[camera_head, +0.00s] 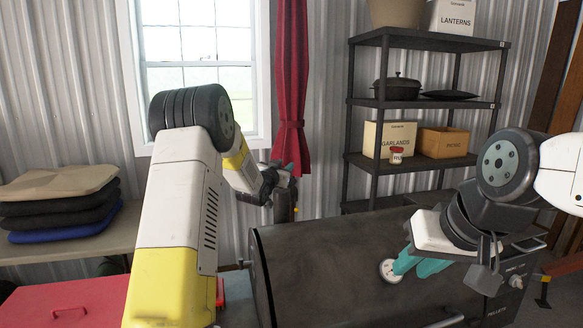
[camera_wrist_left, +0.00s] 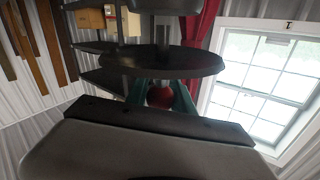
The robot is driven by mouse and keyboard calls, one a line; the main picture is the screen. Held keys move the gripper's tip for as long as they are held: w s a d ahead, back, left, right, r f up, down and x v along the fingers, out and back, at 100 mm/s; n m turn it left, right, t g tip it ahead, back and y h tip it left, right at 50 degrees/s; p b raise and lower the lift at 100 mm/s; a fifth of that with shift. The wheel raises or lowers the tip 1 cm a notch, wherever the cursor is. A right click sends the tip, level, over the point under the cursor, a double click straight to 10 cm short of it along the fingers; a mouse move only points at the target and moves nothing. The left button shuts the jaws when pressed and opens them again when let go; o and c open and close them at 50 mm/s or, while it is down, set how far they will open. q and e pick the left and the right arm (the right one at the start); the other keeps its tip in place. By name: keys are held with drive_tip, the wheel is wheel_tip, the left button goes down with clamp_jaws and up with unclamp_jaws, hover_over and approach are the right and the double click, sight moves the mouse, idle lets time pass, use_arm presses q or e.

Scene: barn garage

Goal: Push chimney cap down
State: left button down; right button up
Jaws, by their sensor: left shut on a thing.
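The chimney cap (camera_wrist_left: 105,62) is a dark flat disc in the left wrist view, with a grey stem (camera_wrist_left: 162,32) on its far side. A red knob (camera_wrist_left: 160,97) sits at its centre. My left gripper (camera_wrist_left: 160,95) has its teal fingers on both sides of the knob and is shut on it. In the head view my left gripper (camera_head: 286,170) is at the chimney (camera_head: 284,208), beside the smoker's left end; the cap is mostly hidden there. My right gripper (camera_head: 418,264) is open and empty in front of the smoker lid (camera_head: 315,265).
A round gauge (camera_head: 389,270) on the lid is close to my right fingertips. A shelf (camera_head: 400,160) with boxes and pans stands behind. A red curtain (camera_head: 290,90) hangs behind the chimney. A bench (camera_head: 60,240) with folded cushions and a red box (camera_head: 70,300) are at left.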

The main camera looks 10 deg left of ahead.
idle(0.6)
use_arm(q)
drive_tip(key=shift+f, duration=1.85)
drive_tip(key=c, duration=1.1)
unclamp_jaws()
drive_tip(key=shift+s+r, duration=0.1)
drive_tip(key=s, duration=0.2)
drive_tip(key=s+a, duration=0.1)
drive_tip(key=s, duration=0.4)
drive_tip(key=shift+s+a, duration=0.25)
drive_tip(key=shift+s, duration=0.05)
